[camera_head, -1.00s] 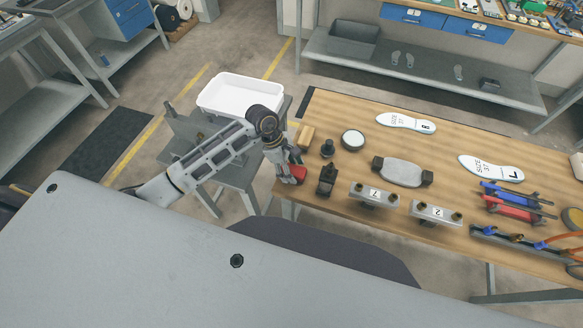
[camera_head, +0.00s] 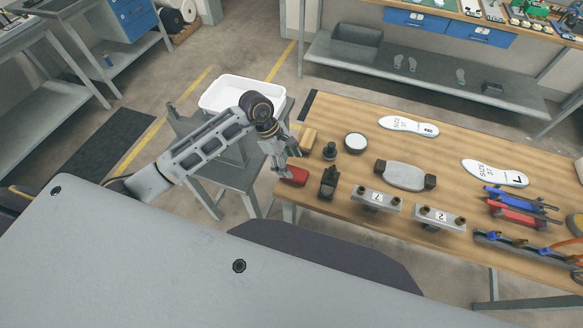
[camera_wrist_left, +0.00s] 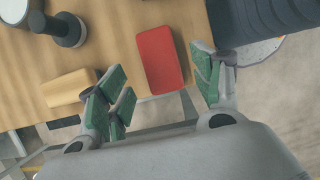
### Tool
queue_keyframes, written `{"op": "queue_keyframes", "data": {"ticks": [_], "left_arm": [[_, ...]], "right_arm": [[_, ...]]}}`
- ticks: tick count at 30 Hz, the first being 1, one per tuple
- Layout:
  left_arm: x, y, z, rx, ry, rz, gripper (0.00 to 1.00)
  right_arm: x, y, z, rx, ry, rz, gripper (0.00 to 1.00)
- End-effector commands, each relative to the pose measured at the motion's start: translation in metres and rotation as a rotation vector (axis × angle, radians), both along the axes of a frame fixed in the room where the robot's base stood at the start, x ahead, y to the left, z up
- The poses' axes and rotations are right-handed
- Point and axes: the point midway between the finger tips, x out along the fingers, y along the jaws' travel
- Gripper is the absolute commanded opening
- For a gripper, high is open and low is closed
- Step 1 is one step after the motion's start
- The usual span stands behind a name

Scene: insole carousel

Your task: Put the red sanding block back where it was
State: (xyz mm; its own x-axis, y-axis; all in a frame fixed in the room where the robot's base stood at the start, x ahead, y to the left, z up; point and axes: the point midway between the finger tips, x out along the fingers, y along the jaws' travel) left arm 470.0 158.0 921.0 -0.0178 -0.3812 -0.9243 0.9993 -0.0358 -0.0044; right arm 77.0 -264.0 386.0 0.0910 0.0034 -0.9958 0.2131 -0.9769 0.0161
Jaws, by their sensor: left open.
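The red sanding block (camera_head: 294,175) lies on the wooden table near its left front corner. In the left wrist view the red sanding block (camera_wrist_left: 160,59) lies flat near the table's edge. My left gripper (camera_head: 283,172) is just beside the block. In the left wrist view my left gripper (camera_wrist_left: 165,88) is open, with its green-padded fingers spread apart to either side of the block and nothing held. My right gripper is not in view.
A tan wooden block (camera_head: 309,139) lies close behind the red one. A dark clamp-like tool (camera_head: 328,182) stands just to its right. A white tray (camera_head: 240,93) sits on the side table at the left. Insoles and fixtures fill the table further right.

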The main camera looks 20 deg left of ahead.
Motion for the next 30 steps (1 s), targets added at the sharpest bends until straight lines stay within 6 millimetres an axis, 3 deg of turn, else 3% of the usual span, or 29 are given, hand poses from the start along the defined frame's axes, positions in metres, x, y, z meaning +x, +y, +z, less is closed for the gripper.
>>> {"op": "queue_keyframes", "data": {"ticks": [15,30], "left_arm": [[0.002,0.025,0.059,0.001,-0.002,0.001,0.66],[0.002,0.028,0.069,-0.001,0.0,0.0,0.66]], "right_arm": [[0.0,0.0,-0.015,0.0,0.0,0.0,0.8],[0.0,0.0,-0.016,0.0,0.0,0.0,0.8]]}}
